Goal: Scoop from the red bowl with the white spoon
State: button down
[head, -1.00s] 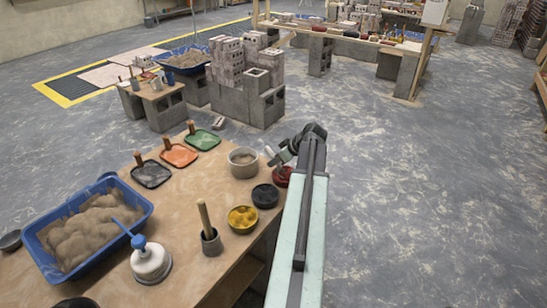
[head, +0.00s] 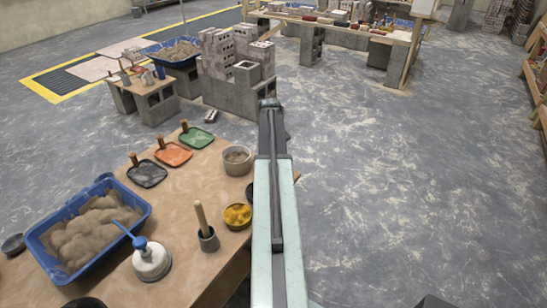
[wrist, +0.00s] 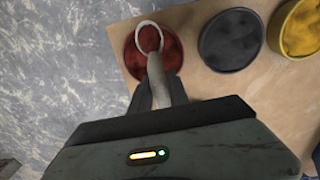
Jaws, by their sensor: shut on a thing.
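In the wrist view the red bowl (wrist: 173,58) stands at the table's edge, filled with dark red stuff. The white spoon (wrist: 154,70) is held in my gripper (wrist: 157,92), which is shut on its handle. In the head view my arm hides the red bowl and the spoon.
A black bowl (wrist: 230,40) and a yellow bowl (head: 238,216) stand beside the red one. A grey tub (head: 237,161), a holder with a wooden handle (head: 208,238) and a blue sand tub (head: 135,222) share the table (head: 190,205). Open floor lies to the right.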

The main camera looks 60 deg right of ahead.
jog(key=shift+s+r+p, duration=0.15)
jog(key=shift+r+p, duration=0.55)
jog(key=shift+r, duration=0.25)
jog(key=shift+r+g+p, duration=0.3)
jog(key=shift+r+p, duration=0.8)
